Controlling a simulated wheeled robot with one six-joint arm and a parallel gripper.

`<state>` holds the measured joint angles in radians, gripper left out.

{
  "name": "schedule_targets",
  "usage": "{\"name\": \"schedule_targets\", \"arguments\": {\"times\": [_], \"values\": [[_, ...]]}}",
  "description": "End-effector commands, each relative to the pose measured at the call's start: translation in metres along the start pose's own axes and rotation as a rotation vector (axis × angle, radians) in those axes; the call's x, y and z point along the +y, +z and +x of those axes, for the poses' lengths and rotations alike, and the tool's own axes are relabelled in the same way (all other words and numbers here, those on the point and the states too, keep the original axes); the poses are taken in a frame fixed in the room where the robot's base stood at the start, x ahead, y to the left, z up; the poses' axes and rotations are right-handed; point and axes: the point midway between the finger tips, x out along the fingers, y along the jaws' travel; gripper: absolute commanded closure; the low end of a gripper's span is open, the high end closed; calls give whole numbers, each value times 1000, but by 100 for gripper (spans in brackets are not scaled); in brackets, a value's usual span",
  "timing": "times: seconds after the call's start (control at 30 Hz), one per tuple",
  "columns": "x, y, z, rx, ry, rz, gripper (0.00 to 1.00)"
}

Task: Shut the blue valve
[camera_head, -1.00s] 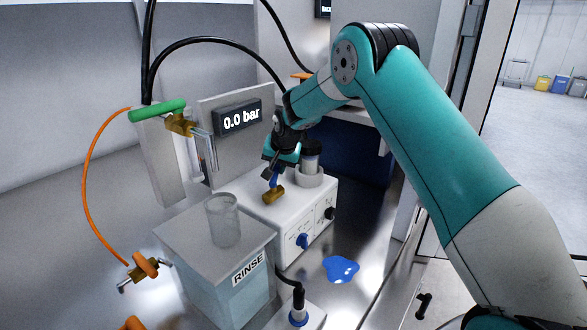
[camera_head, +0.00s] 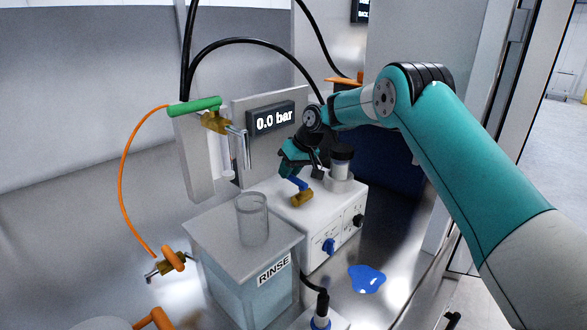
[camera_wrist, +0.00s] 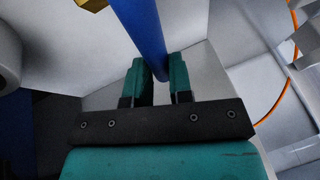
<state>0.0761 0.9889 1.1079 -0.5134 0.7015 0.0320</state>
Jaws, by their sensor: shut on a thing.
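The blue valve has a brass body (camera_head: 301,198) on top of the white box, and a blue lever (camera_head: 296,183) that slants up and left from it. My gripper (camera_head: 288,173) is at the lever's upper end. In the wrist view the lever (camera_wrist: 148,35) runs as a thick blue bar down between the two teal fingers (camera_wrist: 160,74), which are shut on it. A corner of the brass body (camera_wrist: 93,4) shows at the top edge. The lever's gripped end is partly hidden by my fingers.
A rinse tank (camera_head: 240,270) with a glass beaker (camera_head: 252,222) on its lid stands left of the white box (camera_head: 315,235). A capped vial (camera_head: 341,163) stands close behind the valve. A display (camera_head: 272,118) reads 0.0 bar. A blue puddle (camera_head: 367,279) lies at front right.

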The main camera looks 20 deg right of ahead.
Motion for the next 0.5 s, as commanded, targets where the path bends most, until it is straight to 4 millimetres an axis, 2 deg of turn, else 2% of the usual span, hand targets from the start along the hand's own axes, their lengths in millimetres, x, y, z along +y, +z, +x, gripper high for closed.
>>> {"name": "schedule_targets", "arguments": {"times": [0.5], "values": [[-8,1,2,-37,-51,-124,100]]}}
